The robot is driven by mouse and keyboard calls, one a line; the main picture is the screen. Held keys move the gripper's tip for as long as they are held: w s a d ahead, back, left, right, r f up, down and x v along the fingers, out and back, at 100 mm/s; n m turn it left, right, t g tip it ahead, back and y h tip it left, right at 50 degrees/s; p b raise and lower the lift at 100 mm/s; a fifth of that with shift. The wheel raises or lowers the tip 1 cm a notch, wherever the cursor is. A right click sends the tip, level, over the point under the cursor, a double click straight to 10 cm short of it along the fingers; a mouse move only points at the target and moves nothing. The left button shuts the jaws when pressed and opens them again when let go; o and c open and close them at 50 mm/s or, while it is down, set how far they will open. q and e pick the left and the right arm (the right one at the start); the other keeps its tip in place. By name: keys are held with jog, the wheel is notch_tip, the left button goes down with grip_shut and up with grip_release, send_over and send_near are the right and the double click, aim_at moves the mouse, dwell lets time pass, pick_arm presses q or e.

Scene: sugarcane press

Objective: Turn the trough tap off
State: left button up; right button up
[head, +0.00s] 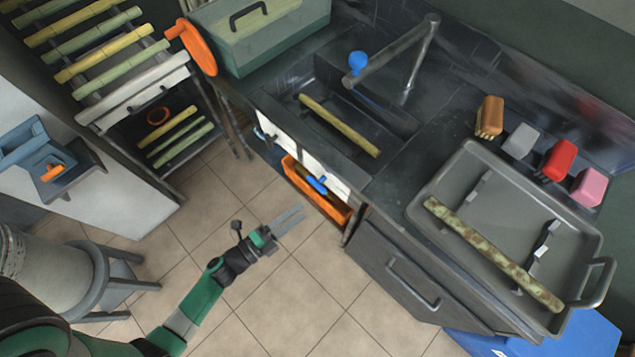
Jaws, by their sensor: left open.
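The grey tap (395,48) stands at the back of the dark trough (390,117), its long spout reaching left over the basin. A blue knob (358,61) sits near the spout's left end. A yellow-green cane (338,124) lies slanted in the trough. My left gripper (289,219) is open and empty, over the tiled floor in front of the counter, well below and left of the tap and apart from it. My right gripper is out of view.
A grey tray (440,180) holding a mottled cane (490,252) sits right of the trough. A brush (490,116) and several coloured blocks stand behind it. An orange drawer (308,190) is under the counter; a green-sided box (262,38) stands left.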

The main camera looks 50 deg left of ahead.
pick_arm(q)
jog(key=n+y+b, duration=0.1)
jog(key=y+b, duration=0.1)
jog(key=b, duration=0.1)
send_near(315, 184)
jog(key=s+f, duration=0.1)
jog(key=s, duration=0.1)
jog(key=w+b, duration=0.1)
jog(key=w, duration=0.5)
jog(key=w+b, duration=0.1)
jog(key=w, duration=0.5)
jog(key=shift+a+b, duration=0.2)
jog(key=shift+b, duration=0.1)
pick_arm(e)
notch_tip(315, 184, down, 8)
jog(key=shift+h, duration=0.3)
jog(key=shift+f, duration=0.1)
pick_arm(q)
grip_shut()
jog(key=shift+n, duration=0.5)
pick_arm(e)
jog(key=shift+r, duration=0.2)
